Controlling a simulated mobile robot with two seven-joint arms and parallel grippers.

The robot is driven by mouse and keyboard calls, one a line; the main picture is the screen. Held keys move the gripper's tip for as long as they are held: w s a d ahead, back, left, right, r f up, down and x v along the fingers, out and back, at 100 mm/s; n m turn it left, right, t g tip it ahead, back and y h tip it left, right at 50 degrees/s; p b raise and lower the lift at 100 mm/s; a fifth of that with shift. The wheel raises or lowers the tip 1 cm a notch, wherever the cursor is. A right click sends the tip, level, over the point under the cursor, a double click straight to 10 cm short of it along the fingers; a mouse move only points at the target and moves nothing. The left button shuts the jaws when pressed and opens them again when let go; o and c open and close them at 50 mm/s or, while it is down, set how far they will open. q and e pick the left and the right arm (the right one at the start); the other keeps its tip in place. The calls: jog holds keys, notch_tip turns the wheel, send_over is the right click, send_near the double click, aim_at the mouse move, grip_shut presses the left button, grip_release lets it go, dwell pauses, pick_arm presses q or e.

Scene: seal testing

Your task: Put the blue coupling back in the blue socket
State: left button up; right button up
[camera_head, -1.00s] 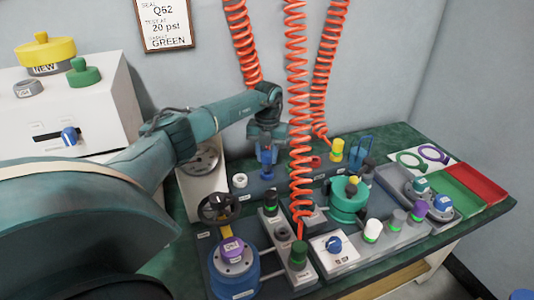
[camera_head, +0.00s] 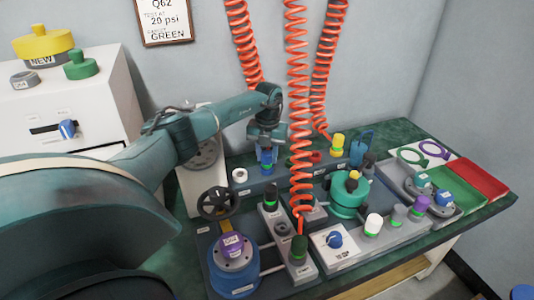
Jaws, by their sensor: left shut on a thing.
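My left gripper (camera_head: 267,147) is shut on the blue coupling (camera_head: 266,157) and points down over the rear rail (camera_head: 262,184) of fittings. The coupling hangs upright below the jaws, between a white ring fitting (camera_head: 240,175) on its left and a red hose on its right. Its lower end is at or just above the rail. The blue socket is not clearly seen, and I cannot tell whether the coupling touches it. My right gripper is not in view.
A red coiled hose (camera_head: 298,110) hangs down close to the right of my left gripper. A yellow coupling (camera_head: 337,143) stands farther right on the rail. A green round vessel (camera_head: 347,192), a handwheel (camera_head: 218,202) and a blue pot (camera_head: 233,272) stand in front.

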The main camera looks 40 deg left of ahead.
pick_arm(q)
jog(key=shift+f, duration=0.1)
jog(key=o, duration=1.1)
